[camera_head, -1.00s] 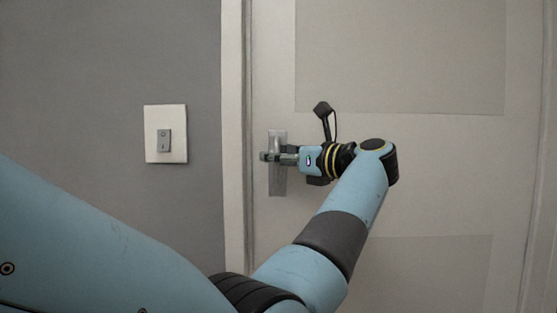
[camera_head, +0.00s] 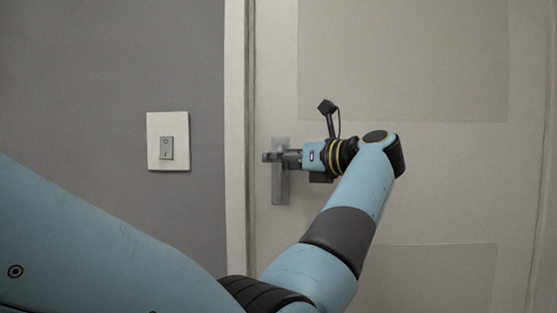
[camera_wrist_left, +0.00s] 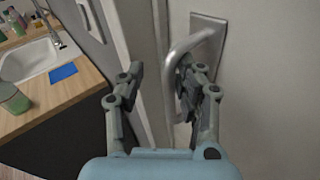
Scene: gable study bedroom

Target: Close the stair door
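The stair door (camera_head: 400,180) is a pale panelled door filling the right of the head view. It looks close to its frame, but I cannot tell whether it is fully shut. Its grey metal handle (camera_head: 280,188) has an upright plate near the door's left edge. My left gripper (camera_head: 272,157) is at the handle. In the left wrist view, the gripper (camera_wrist_left: 160,72) has its fingers apart, with the handle's bent bar (camera_wrist_left: 186,46) nearer the right finger. Contact is unclear. My right gripper is not in view.
A pale door frame (camera_head: 236,150) and grey wall with a light switch (camera_head: 167,148) are left of the door. The left wrist view shows a wooden counter (camera_wrist_left: 85,78) with a sink (camera_wrist_left: 30,58), a blue cloth (camera_wrist_left: 63,74) and a green jar (camera_wrist_left: 13,98).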

